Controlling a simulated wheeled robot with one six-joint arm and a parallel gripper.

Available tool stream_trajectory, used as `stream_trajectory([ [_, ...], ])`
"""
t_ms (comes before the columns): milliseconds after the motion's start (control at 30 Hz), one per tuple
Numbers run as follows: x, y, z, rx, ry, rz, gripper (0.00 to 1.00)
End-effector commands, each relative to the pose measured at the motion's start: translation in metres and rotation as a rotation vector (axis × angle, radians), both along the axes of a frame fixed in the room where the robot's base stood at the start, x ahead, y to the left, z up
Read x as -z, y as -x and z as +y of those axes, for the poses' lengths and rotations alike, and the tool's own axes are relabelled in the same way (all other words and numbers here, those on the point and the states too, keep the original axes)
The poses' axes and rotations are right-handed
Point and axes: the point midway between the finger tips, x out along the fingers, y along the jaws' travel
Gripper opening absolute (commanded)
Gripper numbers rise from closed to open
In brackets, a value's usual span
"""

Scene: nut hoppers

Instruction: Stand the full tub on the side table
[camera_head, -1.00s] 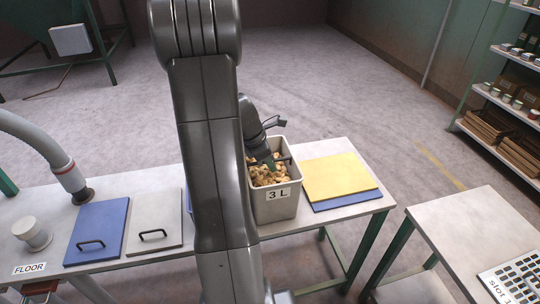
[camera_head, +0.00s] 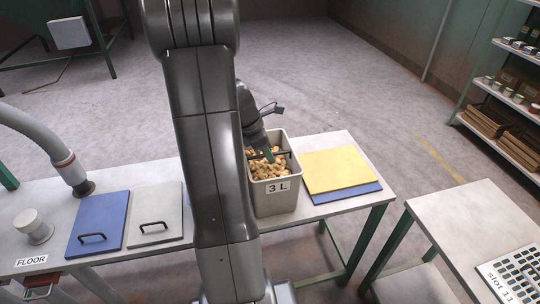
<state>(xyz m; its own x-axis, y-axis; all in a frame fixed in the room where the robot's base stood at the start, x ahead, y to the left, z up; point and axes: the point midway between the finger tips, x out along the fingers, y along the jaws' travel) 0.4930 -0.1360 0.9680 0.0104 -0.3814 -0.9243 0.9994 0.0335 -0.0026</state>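The full tub (camera_head: 275,197) is a grey square bin labelled "3 L", heaped with brown nuts (camera_head: 262,168). It stands upright on the long work table, left of a yellow board. My gripper (camera_head: 268,153) is at the top of the tub, with a dark finger over the nuts near a bar across the opening. My arm hides most of the gripper, so I cannot tell whether it is closed on the bar. The side table (camera_head: 450,228) is probably the separate light-topped table at the right, with a slotted grid tray (camera_head: 520,275) on its near right part.
The yellow board (camera_head: 338,170) lies on a blue one right of the tub. A blue lid (camera_head: 98,222) and grey lid (camera_head: 155,212) lie left of my arm. A hose (camera_head: 55,160) hangs at the left. A gap separates the two tables. Shelves (camera_head: 510,100) stand at the far right.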

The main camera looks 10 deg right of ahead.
Motion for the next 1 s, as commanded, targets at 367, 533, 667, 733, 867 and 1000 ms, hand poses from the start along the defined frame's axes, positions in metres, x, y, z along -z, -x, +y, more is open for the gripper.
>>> stream_trajectory([
  [367,-0.073,0.0,0.03,-0.002,0.0,-0.005,0.32],
  [533,-0.088,0.0,0.036,-0.001,0.0,-0.003,0.32],
  [667,-0.091,0.001,0.038,0.0,0.0,-0.001,0.32],
  [733,-0.091,0.001,0.038,0.0,0.0,0.0,0.32],
  [867,-0.091,0.001,0.038,0.0,0.0,0.0,0.34],
  [1000,-0.093,0.003,0.035,0.048,-0.011,-0.015,0.62],
])
